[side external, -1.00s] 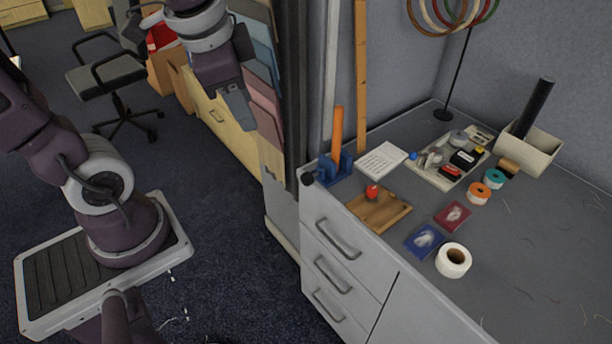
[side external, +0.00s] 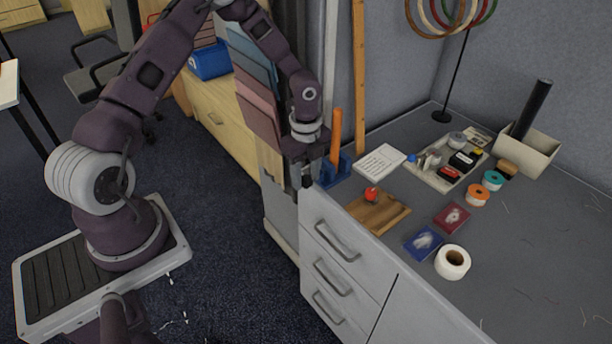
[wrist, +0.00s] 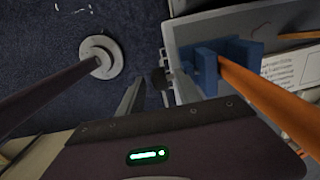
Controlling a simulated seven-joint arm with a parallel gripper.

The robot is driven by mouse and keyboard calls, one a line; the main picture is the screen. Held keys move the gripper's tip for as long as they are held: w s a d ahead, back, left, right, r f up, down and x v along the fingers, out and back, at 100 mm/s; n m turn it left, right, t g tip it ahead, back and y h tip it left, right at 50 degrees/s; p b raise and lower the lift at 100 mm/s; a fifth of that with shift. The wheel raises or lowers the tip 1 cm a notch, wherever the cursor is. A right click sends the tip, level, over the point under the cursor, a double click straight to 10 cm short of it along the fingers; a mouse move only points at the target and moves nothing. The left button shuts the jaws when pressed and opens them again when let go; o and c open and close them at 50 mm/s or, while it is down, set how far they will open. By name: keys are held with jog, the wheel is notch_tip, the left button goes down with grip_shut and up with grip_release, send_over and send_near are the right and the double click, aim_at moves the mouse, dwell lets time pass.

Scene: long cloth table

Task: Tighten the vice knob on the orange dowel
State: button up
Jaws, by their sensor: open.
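The blue vice (side external: 339,170) stands at the table's near left corner, with the orange dowel (side external: 336,134) upright in it. In the wrist view the vice (wrist: 207,70) and dowel (wrist: 262,92) are at the right. The dark round vice knob (wrist: 159,78) sticks out from the vice's left side, past the table edge. My gripper (wrist: 154,88) is open, with one finger on each side of the knob in the wrist view. I cannot tell whether they touch it. In the side view my gripper (side external: 306,176) is at the table corner and largely hides the knob.
A wooden board (side external: 379,212) with a red ball (side external: 371,194) lies near the vice, and a white printed card (side external: 381,160) lies behind. A tall wooden strip (side external: 359,75) stands close to the dowel. A drawer unit (side external: 335,250) is below the corner.

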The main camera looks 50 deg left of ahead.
jog(key=shift+f, duration=0.25)
grip_shut()
jog(key=shift+d+y, duration=0.15)
jog(key=shift+y, duration=0.15)
jog(key=y, duration=0.3)
jog(key=shift+d, duration=0.3)
jog(key=y, duration=0.5)
jog(key=shift+d+f, duration=0.3)
jog(key=shift+d, duration=0.05)
jog(key=y, duration=0.4)
jog(key=shift+d+f+y, duration=0.15)
jog(key=shift+f+y, duration=0.15)
jog(key=shift+y, duration=0.1)
jog(key=shift+f+y, duration=0.15)
jog(key=shift+y, duration=0.8)
jog(key=shift+f+y, duration=0.15)
jog(key=shift+y, duration=0.8)
